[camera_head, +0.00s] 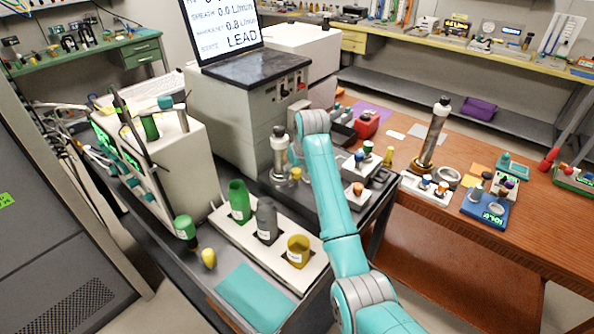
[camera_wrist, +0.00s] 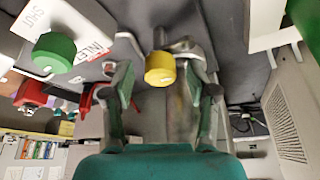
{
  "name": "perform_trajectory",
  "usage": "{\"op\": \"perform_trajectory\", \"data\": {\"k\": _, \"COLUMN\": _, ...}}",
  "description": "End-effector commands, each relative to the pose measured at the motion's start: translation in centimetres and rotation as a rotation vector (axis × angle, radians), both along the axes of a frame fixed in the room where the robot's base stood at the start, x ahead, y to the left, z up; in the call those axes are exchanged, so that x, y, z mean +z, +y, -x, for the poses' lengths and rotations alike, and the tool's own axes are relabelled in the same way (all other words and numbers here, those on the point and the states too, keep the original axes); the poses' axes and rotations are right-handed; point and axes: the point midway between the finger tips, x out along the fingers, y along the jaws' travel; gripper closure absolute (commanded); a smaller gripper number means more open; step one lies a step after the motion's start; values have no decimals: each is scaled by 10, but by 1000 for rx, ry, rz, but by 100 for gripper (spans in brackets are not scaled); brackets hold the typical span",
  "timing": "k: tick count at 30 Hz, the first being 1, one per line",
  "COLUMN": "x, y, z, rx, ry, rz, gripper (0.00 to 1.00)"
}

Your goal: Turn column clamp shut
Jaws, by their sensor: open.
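A yellow knob (camera_wrist: 160,68), which looks like the column clamp, shows in the wrist view on a short grey arm. It lies between the two fingers of my gripper (camera_wrist: 164,82), which are apart with nothing gripped. I cannot tell how close the fingertips are to it in depth. In the head view the yellow knob (camera_head: 296,173) sits beside the foot of an upright grey column (camera_head: 279,155) in front of the large cabinet. My wrist is just above and right of it and hides most of the gripper. Whether the clamp is open or shut cannot be told.
A green knob (camera_wrist: 54,53) stands beside a label with INLET and SHUT; a red part (camera_wrist: 30,94) is below it. In the head view, a white rack (camera_head: 225,230) with bottles lies nearer, a green-lit box (camera_head: 175,150) left, and a wooden bench (camera_head: 450,160) right.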

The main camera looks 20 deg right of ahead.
Motion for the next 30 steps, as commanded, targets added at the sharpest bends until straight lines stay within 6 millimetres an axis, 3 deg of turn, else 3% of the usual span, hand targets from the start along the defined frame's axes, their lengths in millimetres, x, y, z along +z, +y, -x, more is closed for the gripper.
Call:
{"op": "perform_trajectory", "data": {"k": 8, "x": -1, "y": 0, "z": -1, "rx": 0, "ry": 0, "rz": 0, "gripper": 42}}
{"op": "perform_trajectory", "data": {"k": 15, "x": -1, "y": 0, "z": 0, "rx": 0, "ry": 0, "rz": 0, "gripper": 100}}
{"op": "perform_trajectory", "data": {"k": 30, "x": -1, "y": 1, "z": 0, "rx": -112, "ry": 0, "rz": 0, "gripper": 100}}
